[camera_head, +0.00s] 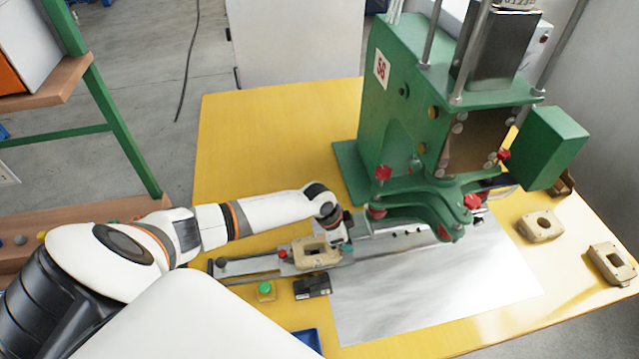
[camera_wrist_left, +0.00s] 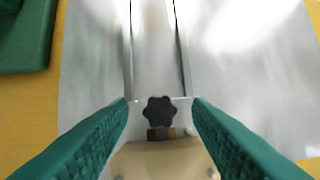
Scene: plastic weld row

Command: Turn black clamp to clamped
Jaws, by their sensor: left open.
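The black clamp (camera_wrist_left: 159,112) shows in the wrist view as a lobed black knob, just beyond a beige part (camera_wrist_left: 165,160). My left gripper (camera_wrist_left: 161,104) is open, with its two dark green fingers on either side of the knob in the picture and a gap on each side. Whether the knob lies at fingertip depth I cannot tell. In the head view my left gripper (camera_head: 337,236) is beside the beige part (camera_head: 303,248) on the metal slide, and the clamp is hidden or too small to make out. My right gripper is not in view.
A green press (camera_head: 395,130) with red knobs stands just behind and right of my left gripper. A green button (camera_head: 265,287) and a black box (camera_head: 312,286) are in front of the slide. Two beige parts (camera_head: 540,226) (camera_head: 612,265) lie at the right. The yellow table (camera_head: 265,140) is clear at back left.

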